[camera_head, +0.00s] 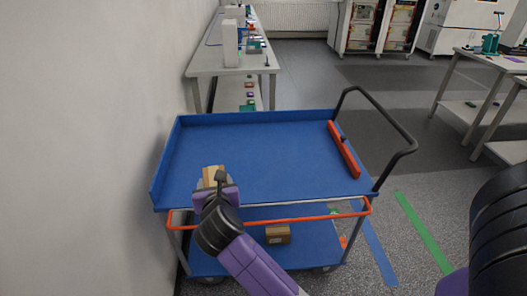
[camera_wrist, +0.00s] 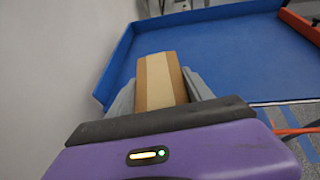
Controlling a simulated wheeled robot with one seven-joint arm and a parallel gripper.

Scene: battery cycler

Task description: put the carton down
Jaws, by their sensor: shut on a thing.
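The carton is a small brown box with a pale tape stripe. In the head view the carton (camera_head: 212,173) shows at the left front part of the blue cart's top tray (camera_head: 255,150). My gripper (camera_head: 213,185) is shut on it, and my wrist hides its near part. In the wrist view the carton (camera_wrist: 160,80) sits between the two grey fingers, with the blue tray surface (camera_wrist: 220,60) behind it. I cannot tell whether the carton touches the tray or is held just above it.
A red-orange bar-shaped object (camera_head: 343,150) lies along the tray's right side, near the black push handle (camera_head: 400,125). The tray's middle is clear. Another brown box (camera_head: 277,234) sits on the lower shelf. A white wall (camera_head: 80,130) runs close along the cart's left side.

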